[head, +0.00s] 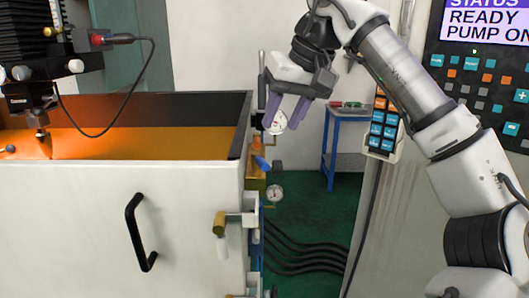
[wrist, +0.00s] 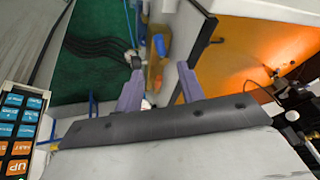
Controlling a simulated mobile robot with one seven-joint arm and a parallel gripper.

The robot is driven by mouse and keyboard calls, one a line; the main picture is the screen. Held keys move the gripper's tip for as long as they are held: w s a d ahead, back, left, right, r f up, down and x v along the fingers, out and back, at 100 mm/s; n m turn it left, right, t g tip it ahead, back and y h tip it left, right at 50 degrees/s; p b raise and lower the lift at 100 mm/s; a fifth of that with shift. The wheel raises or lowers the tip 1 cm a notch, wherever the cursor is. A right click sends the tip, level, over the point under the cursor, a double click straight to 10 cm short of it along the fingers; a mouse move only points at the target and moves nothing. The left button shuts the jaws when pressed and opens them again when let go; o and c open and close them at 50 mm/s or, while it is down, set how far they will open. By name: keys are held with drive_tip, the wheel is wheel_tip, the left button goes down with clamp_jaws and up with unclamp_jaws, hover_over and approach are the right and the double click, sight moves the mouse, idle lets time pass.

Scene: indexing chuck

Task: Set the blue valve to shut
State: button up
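The blue valve handle (head: 262,164) is a short lever on a brass body (head: 255,182) at the right side of the white machine cabinet. It points out to the right and slightly down in the head view. In the wrist view the blue handle (wrist: 160,44) lies beyond the fingertips, beside the brass body (wrist: 154,76). My gripper (head: 282,126) is open and empty, with purple fingers pointing down, above and slightly right of the handle. In the wrist view the open fingers (wrist: 160,66) stand apart with nothing gripped between them.
A pressure gauge (head: 275,192) sits below the valve. A brass-ended fitting (head: 219,223) projects lower on the cabinet front. A black door handle (head: 139,233) is at left. A blue stand (head: 330,150) is behind, and black hoses (head: 300,245) cross the green floor. A control pendant (head: 383,127) hangs at right.

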sight(263, 160)
drive_tip(key=p+x, duration=0.1)
drive_tip(key=x, duration=0.9)
drive_tip(key=shift+a, duration=0.1)
